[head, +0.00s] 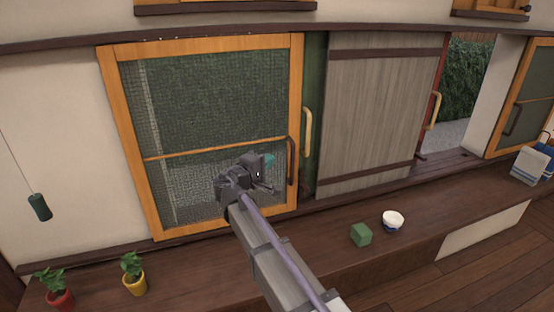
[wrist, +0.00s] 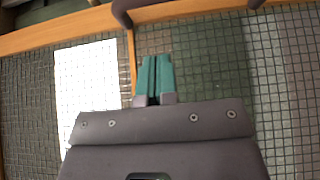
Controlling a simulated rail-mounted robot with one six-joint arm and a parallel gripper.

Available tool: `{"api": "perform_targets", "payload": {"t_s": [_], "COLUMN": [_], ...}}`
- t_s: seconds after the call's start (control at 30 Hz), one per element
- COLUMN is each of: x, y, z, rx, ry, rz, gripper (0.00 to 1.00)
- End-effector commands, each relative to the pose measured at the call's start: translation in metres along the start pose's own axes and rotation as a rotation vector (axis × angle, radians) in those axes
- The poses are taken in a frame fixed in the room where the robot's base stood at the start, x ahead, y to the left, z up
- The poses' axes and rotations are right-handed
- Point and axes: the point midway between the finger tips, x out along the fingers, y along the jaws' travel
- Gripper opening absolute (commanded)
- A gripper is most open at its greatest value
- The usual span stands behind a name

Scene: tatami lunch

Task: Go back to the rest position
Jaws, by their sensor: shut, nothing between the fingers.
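My gripper (head: 268,160) is raised in front of the orange-framed screen door (head: 200,40), near its dark curved handle (head: 291,160). In the wrist view my gripper's green fingers (wrist: 154,78) are together with nothing between them. Behind the fingers the wrist view shows the mesh and a strip of the wooden frame (wrist: 60,36). I cannot tell whether the fingertips touch the door.
Potted plants in a red pot (head: 60,299) and a yellow pot (head: 135,283) stand at left. A dark green weight (head: 39,207) hangs on a cord.

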Motion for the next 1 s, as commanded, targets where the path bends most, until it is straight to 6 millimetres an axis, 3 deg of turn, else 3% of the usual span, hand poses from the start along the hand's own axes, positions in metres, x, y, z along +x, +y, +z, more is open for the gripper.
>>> {"api": "perform_targets", "payload": {"t_s": [0.1, 0.3, 0.53, 0.63, 0.67, 0.77, 0.9, 1.0], "x": [-0.039, -0.079, -0.086, -0.09, -0.094, -0.104, -0.12, -0.141], "y": [0.0, 0.0, -0.002, -0.022, -0.033, -0.084, -0.148, -0.169], "z": [0.003, 0.002, 0.004, 0.016, 0.025, 0.084, 0.194, 0.262], "rx": [0.0, 0.001, 0.003, 0.038, 0.056, 0.139, 0.311, 0.476], "ry": [0.004, 0.002, -0.01, -0.045, -0.06, -0.171, -0.406, -0.554], "rz": [0.0, -0.001, -0.009, -0.125, -0.191, -0.502, -1.0, -1.306], "gripper": [0.0, 0.0, 0.0, 0.0, 0.0, 0.0, 0.0, 0.0]}}
